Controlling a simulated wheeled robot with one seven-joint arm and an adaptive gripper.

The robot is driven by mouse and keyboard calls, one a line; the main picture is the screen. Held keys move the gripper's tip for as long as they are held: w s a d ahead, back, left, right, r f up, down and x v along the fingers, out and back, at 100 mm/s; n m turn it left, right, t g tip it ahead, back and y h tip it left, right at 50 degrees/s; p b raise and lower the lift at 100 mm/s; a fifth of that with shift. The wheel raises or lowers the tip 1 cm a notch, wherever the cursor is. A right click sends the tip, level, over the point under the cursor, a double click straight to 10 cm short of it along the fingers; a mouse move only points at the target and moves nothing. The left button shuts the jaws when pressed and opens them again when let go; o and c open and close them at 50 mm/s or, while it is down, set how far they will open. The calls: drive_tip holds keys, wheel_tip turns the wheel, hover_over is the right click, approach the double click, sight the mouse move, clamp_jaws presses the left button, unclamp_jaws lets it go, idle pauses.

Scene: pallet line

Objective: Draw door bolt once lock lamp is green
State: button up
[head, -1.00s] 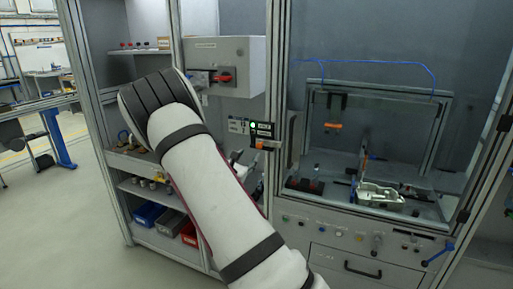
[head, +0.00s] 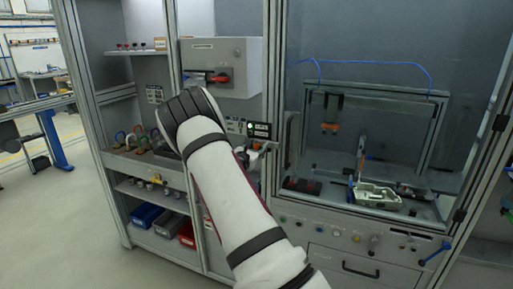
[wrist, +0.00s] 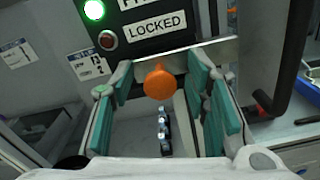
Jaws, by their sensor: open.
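The lock panel (wrist: 130,30) fills the top of the wrist view. Its upper lamp (wrist: 94,10) glows green; the red lamp (wrist: 107,39) beside the word LOCKED looks dark. The green lamp (head: 250,127) also shows lit in the head view. A round orange knob (wrist: 158,84), apparently the door bolt's handle, stands out in front of a metal bar (wrist: 205,52) below the panel. My gripper (wrist: 157,78) is open, with a teal-padded finger on each side of the knob. I see gaps on both sides. In the head view my gripper is largely hidden behind my arm.
A dark handle (wrist: 290,60) stands to the right of the gripper. The clear-fronted machine cell (head: 375,110) is right of the panel. A grey box with a red switch (head: 221,78) is above. Shelves with padlocks and bins (head: 145,217) are at left.

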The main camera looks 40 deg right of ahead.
clamp_jaws()
drive_tip(key=w, duration=0.1)
drive_tip(key=w+a+b, duration=0.1)
drive_tip(key=w+b, duration=0.1)
drive_tip(key=w, duration=0.1)
drive_tip(key=shift+w+a+r, duration=0.1)
drive_tip(key=shift+a, duration=0.3)
unclamp_jaws()
drive_tip(key=shift+w, duration=0.1)
drive_tip(key=v, duration=1.2)
